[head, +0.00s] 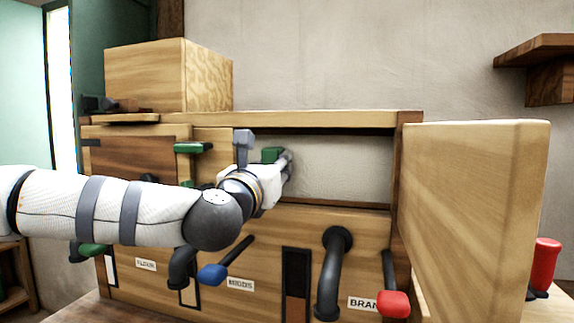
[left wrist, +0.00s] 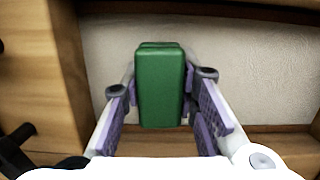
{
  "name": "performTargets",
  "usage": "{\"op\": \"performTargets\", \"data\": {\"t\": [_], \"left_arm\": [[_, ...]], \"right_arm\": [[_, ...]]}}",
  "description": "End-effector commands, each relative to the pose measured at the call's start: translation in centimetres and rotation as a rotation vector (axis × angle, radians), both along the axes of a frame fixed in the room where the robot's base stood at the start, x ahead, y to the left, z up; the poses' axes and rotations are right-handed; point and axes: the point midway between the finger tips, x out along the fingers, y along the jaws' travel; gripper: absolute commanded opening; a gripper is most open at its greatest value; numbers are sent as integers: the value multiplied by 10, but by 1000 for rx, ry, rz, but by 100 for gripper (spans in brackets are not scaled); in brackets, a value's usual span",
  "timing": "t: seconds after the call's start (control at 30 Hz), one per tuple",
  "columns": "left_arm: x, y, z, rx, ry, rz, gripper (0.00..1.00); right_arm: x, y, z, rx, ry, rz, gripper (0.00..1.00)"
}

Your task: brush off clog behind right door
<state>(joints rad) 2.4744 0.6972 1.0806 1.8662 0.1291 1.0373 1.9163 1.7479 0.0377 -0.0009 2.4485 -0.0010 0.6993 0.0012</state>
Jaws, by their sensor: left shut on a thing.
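My left gripper (head: 280,168) is in front of the pale opening in the upper part of the wooden mill cabinet (head: 330,225). It is shut on a green block (left wrist: 160,90), whose top edge also shows in the head view (head: 271,154). The block stands between the purple finger pads in the left wrist view. I cannot tell whether it is a brush handle; no bristles show. A large wooden panel (head: 470,200), perhaps the open right door, juts out right of the opening. No clog is clearly visible. My right gripper is not in view.
A wooden box (head: 145,75) sits on top at the left. A green handle (head: 193,148) is on the left front. Below are dark spouts (head: 330,280), a blue-tipped lever (head: 213,274) and a red-tipped lever (head: 392,303). A red cylinder (head: 545,263) stands far right.

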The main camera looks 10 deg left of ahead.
Motion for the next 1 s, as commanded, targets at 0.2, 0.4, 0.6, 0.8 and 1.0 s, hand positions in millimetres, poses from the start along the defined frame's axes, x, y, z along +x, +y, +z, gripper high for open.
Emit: {"op": "performTargets", "data": {"t": [0.2, 0.4, 0.6, 0.8, 1.0], "left_arm": [[0, 3, -1, 1, 1, 1, 5], [-10, 4, 3, 0, -3, 1, 5], [-38, 4, 7, -1, -8, 0, 5], [-59, 5, 5, -1, -7, 0, 5], [-60, 5, 0, 0, 0, 1, 5]], "right_arm": [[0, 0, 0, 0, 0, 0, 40], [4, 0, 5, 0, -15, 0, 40], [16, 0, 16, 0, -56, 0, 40], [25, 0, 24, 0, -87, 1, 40], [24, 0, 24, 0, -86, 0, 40]]}}
